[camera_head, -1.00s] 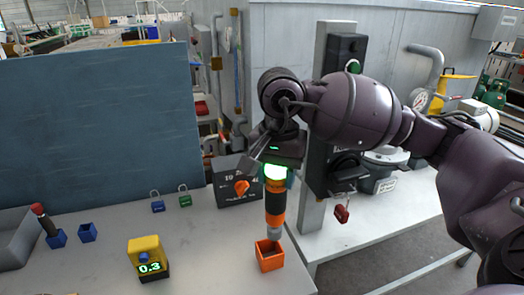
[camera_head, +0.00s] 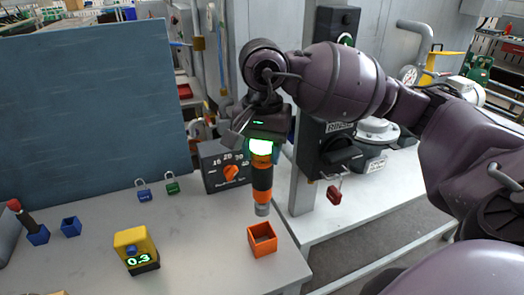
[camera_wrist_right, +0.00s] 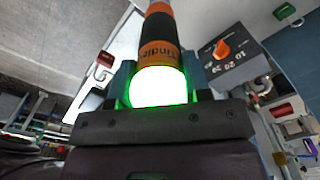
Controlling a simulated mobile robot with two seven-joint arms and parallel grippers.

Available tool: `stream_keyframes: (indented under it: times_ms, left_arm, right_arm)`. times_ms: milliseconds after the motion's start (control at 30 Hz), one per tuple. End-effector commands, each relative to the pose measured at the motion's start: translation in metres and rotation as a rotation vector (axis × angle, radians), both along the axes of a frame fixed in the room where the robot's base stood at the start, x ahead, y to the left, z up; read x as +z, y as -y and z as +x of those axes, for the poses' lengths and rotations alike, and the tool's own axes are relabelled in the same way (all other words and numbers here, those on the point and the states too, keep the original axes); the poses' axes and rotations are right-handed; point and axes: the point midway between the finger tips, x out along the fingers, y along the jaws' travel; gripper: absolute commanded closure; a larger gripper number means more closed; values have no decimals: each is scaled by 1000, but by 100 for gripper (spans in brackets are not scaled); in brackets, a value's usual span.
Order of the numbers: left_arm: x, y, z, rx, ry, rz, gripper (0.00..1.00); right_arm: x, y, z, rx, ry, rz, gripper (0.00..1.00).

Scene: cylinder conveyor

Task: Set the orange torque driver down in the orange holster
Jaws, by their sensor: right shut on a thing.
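The orange and black torque driver (camera_head: 262,179) hangs upright from my right gripper (camera_head: 261,146), which is shut on its upper end near a glowing green-white band. Its grey lower tip is above and slightly behind the open orange holster (camera_head: 263,241), apart from it. The holster is a square box on the table near the right edge. In the right wrist view the driver (camera_wrist_right: 158,53) extends away from the jaws of the right gripper (camera_wrist_right: 158,90). The holster cannot be made out there. My left gripper is not in view.
A grey dial box (camera_head: 222,168) with an orange knob stands behind the driver. A yellow device (camera_head: 135,250) reading 0.3, blue padlock (camera_head: 143,191), green padlock (camera_head: 172,184) and empty blue holder (camera_head: 71,227) lie left. A grey post (camera_head: 302,165) rises on the right.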

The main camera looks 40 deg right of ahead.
Motion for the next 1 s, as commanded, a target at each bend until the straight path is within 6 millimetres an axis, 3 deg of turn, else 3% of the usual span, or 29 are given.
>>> stream_keyframes:
  times_ms: [433,1000]
  left_arm:
    - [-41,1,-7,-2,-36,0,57]
    - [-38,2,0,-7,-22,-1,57]
  right_arm:
    - [-40,0,1,1,-4,0,94]
    - [-48,0,0,0,1,1,94]
